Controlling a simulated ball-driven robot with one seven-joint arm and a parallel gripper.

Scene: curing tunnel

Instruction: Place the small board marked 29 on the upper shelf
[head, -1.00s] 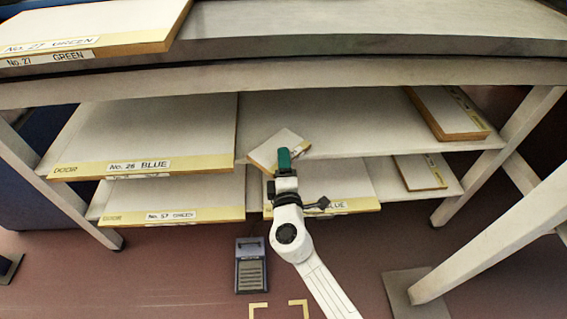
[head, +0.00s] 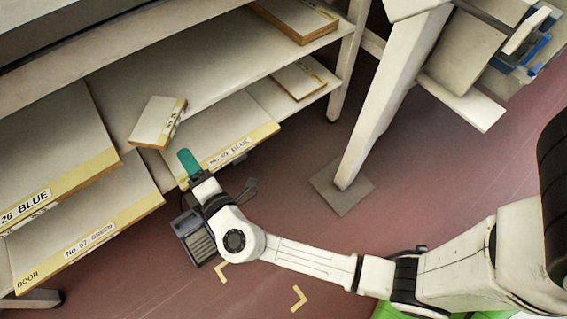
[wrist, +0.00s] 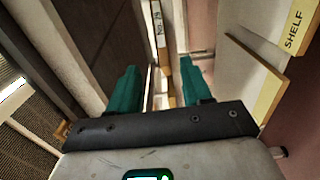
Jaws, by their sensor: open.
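A small pale board (head: 153,120) with a yellow edge and a white label lies skewed at the front of the upper shelf (head: 222,78). Its number is too small to read surely. One corner appears to stick out past the shelf's front edge. My gripper (head: 188,161) is just in front of the board and looks apart from it, with nothing held. In the wrist view the two teal fingers (wrist: 155,90) are spread wide. A narrow edge with a white label (wrist: 159,28) shows beyond the gap between them; it is probably this board.
Big boards 26 BLUE (head: 62,150) and 57 GREEN (head: 100,222) lie to the left. The 59 BLUE board (head: 215,135) lies on the lower shelf. Smaller boards (head: 297,17) (head: 297,80) lie further right. A slanted bench leg (head: 390,100) and a grey floor device (head: 195,238) stand nearby.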

